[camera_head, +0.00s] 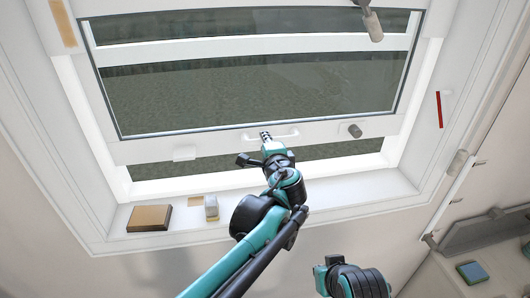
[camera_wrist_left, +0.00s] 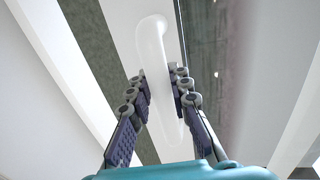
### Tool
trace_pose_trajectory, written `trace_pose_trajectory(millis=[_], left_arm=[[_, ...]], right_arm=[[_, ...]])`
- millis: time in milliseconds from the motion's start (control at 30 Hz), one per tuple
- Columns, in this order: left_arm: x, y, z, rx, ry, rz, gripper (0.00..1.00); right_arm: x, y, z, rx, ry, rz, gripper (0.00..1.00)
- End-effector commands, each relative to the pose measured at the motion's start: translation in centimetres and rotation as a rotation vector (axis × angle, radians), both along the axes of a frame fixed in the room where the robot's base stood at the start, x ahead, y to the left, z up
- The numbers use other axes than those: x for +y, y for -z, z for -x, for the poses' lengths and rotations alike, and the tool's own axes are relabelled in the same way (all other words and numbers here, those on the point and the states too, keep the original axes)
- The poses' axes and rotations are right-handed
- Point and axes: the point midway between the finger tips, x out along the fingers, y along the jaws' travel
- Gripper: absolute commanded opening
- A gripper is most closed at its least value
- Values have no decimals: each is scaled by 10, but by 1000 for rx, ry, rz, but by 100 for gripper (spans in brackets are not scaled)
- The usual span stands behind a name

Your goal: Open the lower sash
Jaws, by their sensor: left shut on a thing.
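The lower sash (camera_head: 215,148) is a white frame around dark glass, raised, with a strip of outside showing between its bottom rail and the sill. A white bar handle (camera_head: 287,135) sits on the bottom rail. The fingertips are partly hidden in the head view.
On the sill lie a brown block (camera_head: 150,218) and a small pale container (camera_head: 211,207). A grey cylinder (camera_head: 373,26) hangs at the top. The sill's right part is clear.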

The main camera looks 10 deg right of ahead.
Motion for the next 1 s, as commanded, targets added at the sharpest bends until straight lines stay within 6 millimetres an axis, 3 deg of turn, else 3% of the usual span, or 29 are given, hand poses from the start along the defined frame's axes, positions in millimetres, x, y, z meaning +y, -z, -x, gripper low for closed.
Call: trace_pose_trajectory(millis=[33, 100, 400, 600, 967, 1000], left_arm=[[0, -23, 0, -2, 1, -2, 0], [0, -42, 0, -2, 1, -2, 0], [0, -98, 0, -1, 1, -2, 0], [0, -111, 0, -1, 1, -2, 0], [0, -112, 0, -1, 1, -2, 0], [0, -112, 0, -1, 1, -2, 21]], right_arm=[[0, -15, 0, 0, 0, 0, 0], [0, -24, 0, 0, 0, 0, 0], [0, -51, 0, 0, 0, 0, 0], [0, -56, 0, 0, 0, 0, 0], [0, -56, 0, 0, 0, 0, 0], [0, -56, 0, 0, 0, 0, 0]])
